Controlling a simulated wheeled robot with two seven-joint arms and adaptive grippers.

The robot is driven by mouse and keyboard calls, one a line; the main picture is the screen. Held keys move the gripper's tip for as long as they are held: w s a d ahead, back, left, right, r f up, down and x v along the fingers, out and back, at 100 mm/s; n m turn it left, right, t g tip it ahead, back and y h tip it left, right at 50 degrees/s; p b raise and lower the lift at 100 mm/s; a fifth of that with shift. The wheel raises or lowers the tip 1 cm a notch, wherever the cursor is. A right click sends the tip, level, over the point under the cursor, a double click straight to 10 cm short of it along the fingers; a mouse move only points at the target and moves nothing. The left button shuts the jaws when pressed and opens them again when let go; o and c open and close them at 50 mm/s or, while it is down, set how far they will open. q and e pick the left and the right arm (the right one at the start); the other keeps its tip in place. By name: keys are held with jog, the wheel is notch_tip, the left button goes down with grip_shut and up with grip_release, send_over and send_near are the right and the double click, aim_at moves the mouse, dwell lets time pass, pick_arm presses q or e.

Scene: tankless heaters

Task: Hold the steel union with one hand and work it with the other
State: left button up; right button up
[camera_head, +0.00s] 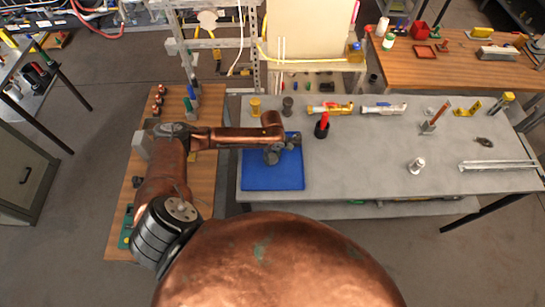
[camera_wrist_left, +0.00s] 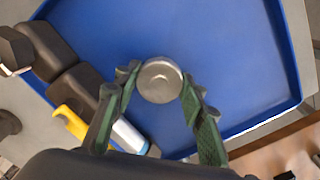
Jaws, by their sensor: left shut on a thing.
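A round steel piece (camera_wrist_left: 160,80), which looks like the steel union, sits between the fingertips of my left gripper (camera_wrist_left: 155,88) in the left wrist view. The two green-padded fingers are shut on it from both sides, and its flat round end faces the camera. In the head view my left gripper (camera_head: 285,146) is over the upper right part of the blue tray (camera_head: 272,178); the held piece is hard to make out there. The tray also fills much of the left wrist view (camera_wrist_left: 225,45). My right gripper shows in neither view.
A red-handled thing in a black base (camera_head: 322,126) stands just right of the tray. A yellow tool (camera_head: 330,108) and a white tool (camera_head: 383,108) lie behind it. A silver fitting (camera_head: 416,165) stands further right on the grey table. The table's middle front is clear.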

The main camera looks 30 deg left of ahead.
aim_at(272, 158)
pick_arm(q)
jog(key=shift+f, duration=0.25)
jog(key=shift+s+f, duration=0.3)
jog(key=o, duration=0.9)
jog(key=shift+d, duration=0.1)
jog(key=shift+c, duration=0.2)
jog(key=o, duration=0.4)
jog(key=shift+f, duration=0.35)
jog(key=shift+o, duration=0.2)
jog(key=shift+r, duration=0.2)
jog(key=shift+w+r, duration=0.15)
jog(key=shift+r, duration=0.25)
notch_tip(272, 158, up, 13)
jog(key=shift+f+b, duration=0.15)
jog(key=shift+b, duration=0.2)
